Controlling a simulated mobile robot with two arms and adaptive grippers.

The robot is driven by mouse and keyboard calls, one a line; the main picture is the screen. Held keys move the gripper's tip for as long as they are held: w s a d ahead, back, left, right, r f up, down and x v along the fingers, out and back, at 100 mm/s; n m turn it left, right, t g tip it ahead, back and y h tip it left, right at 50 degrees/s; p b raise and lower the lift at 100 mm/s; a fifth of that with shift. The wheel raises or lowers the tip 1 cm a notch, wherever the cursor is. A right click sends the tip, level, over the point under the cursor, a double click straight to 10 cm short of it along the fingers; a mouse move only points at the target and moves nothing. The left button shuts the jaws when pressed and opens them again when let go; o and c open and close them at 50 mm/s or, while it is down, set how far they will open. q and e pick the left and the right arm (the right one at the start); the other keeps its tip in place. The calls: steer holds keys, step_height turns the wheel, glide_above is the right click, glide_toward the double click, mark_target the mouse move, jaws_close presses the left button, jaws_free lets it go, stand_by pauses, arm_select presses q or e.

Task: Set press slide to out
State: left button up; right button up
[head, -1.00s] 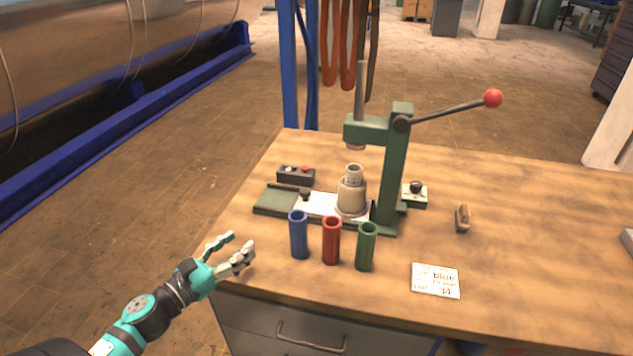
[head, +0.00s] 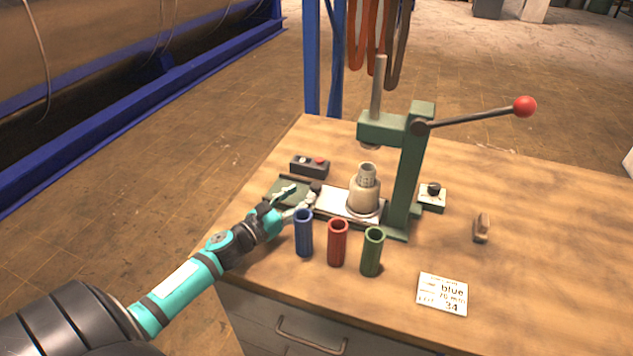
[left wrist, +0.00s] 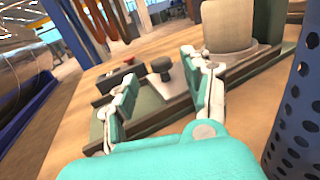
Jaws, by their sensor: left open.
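The green arbor press (head: 404,170) stands on the wooden bench. Its light slide plate (head: 343,203) lies on the green base and carries a beige holder (head: 364,194) under the ram. A dark knob sits at the slide's left end; in the left wrist view the knob (left wrist: 160,68) shows between and beyond the fingers. My left gripper (head: 297,195) is open at the left end of the press base, close to the knob. In the left wrist view its fingers (left wrist: 160,105) are spread with nothing between them. Whether a finger touches the knob I cannot tell. My right gripper is out of view.
Blue (head: 304,233), red (head: 337,243) and green (head: 372,252) tubes stand in front of the press, the blue one close beside my left gripper. A button box (head: 309,166) sits behind. A card (head: 442,294) lies front right. The bench's right side is mostly clear.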

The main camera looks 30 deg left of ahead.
mark_target(312, 188)
arm_select(q)
steer(key=w, duration=0.3)
steer(key=w+d, duration=0.1)
steer(key=w, duration=0.1)
steer(key=shift+w+p, duration=0.35)
steer(key=shift+w, duration=0.35)
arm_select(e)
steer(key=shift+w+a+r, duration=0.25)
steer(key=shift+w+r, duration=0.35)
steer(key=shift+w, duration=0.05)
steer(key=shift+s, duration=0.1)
arm_select(q)
jaws_close()
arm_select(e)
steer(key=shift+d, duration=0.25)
arm_select(q)
steer(key=shift+w+f, duration=0.1)
steer(key=shift+f, duration=0.05)
